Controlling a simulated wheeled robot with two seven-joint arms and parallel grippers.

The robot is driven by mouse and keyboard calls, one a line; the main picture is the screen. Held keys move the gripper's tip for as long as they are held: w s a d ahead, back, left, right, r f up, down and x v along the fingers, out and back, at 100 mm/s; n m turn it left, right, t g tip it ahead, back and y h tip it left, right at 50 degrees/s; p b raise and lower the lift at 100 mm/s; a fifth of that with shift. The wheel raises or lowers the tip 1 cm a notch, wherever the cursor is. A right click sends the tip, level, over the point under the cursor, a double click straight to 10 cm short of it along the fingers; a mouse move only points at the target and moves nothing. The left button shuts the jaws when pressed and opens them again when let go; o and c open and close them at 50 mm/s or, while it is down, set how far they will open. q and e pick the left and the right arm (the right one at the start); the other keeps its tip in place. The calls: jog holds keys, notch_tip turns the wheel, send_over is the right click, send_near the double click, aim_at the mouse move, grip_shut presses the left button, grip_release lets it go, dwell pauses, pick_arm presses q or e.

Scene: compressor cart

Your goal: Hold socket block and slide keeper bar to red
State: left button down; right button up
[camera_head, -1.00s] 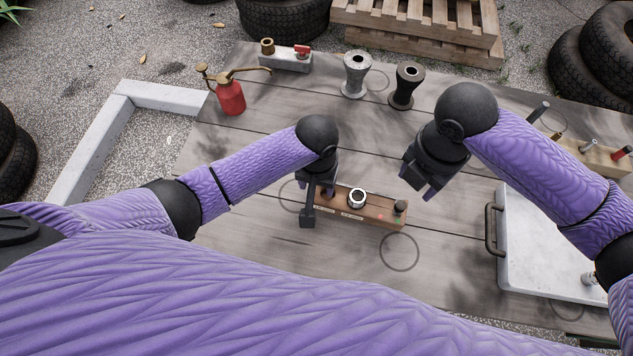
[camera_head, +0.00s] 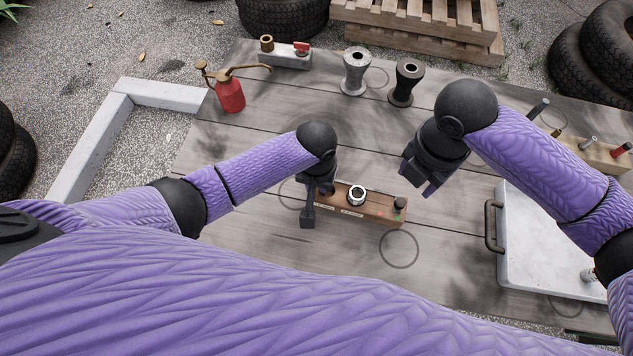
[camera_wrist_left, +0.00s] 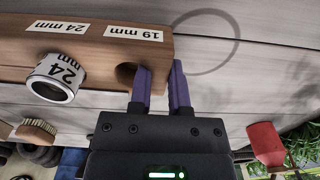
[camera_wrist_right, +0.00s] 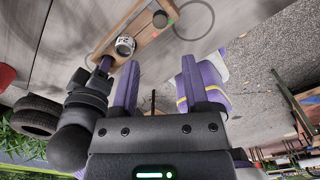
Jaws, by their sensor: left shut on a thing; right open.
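The wooden socket block (camera_head: 375,213) lies on the table, with a silver 24 mm socket (camera_head: 357,196) standing in it. A dark round knob (camera_head: 400,203) is at its right end, close to small green and red marks. I cannot clearly make out the keeper bar itself. My left gripper (camera_head: 308,205) is shut on the block's left end; in the left wrist view the fingers (camera_wrist_left: 160,92) are beside the empty hole by the 19 mm label. My right gripper (camera_head: 420,184) is open and empty, above and beyond the block; the block (camera_wrist_right: 130,45) shows ahead of its fingers (camera_wrist_right: 158,82).
A white lidded box or board with a handle (camera_head: 507,265) lies at the right. A red oil can (camera_head: 230,96), a grey fixture (camera_head: 286,57) and two flared stands (camera_head: 356,72) are at the back. A wooden rack with pegs (camera_head: 600,155) is far right. The table in front of the block is clear.

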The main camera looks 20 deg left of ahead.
jog(key=c, duration=0.5)
jog(key=shift+s+f+m+y, duration=0.2)
jog(key=shift+f+m+y, duration=0.1)
jog(key=shift+m, duration=0.2)
jog(key=shift+c, duration=1.1)
jog(key=m+y, duration=0.1)
jog(key=m, duration=0.1)
jog(key=s+d+f+m+y, duration=0.1)
jog(key=m, duration=0.2)
jog(key=d+m+y, duration=0.1)
jog(key=m, duration=0.2)
jog(key=shift+s+d+f+g, duration=0.15)
jog(key=shift+s+f+g, duration=0.05)
jog(key=shift+f+g, duration=0.2)
grip_shut()
jog(key=d+m+t+y, duration=0.3)
jog(key=d+m, duration=0.7)
jog(key=m, duration=0.6)
jog(key=shift+w+d+r+t, duration=0.25)
jog(key=shift+r+t, duration=0.05)
jog(key=shift+t, duration=0.1)
